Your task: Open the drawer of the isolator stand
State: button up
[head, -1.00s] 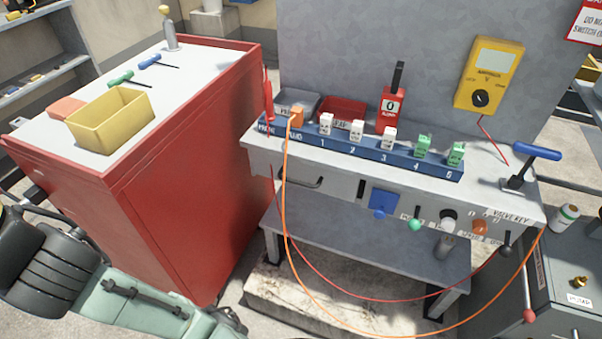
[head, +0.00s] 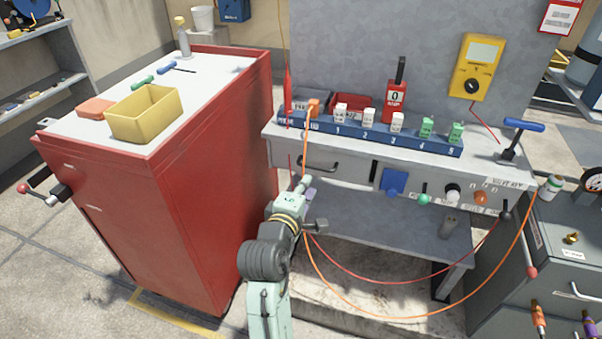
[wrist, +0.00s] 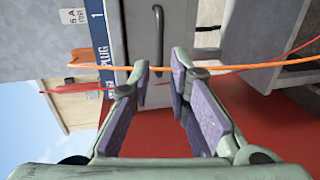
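The isolator stand (head: 390,143) is a grey bench with a tall back panel. Its drawer (head: 343,172) is at the front left under the top, with a dark bar handle (head: 320,166); the drawer looks shut. In the wrist view the handle (wrist: 158,40) appears beyond the fingertips, upright in the picture. My gripper (wrist: 160,72) is open, its purple-padded fingers apart with nothing between the pads that I can tell. In the head view my gripper (head: 305,184) is just below and left of the handle, apart from it, and partly hidden by my wrist.
An orange cable (head: 330,284) and a red lead (head: 372,281) hang in front of the stand; the orange cable (wrist: 200,69) crosses near my fingertips in the wrist view. A red cabinet (head: 205,190) stands close on the left. A lower shelf (head: 420,232) lies under the drawer.

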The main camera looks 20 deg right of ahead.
aim_at(316, 168)
jog(key=p+x, duration=0.1)
jog(key=x, duration=0.9)
jog(key=shift+w+d+f, duration=0.1)
jog(key=shift+w+d, duration=0.1)
jog(key=shift+w, duration=0.1)
jog(key=shift+c, duration=0.3)
grip_shut()
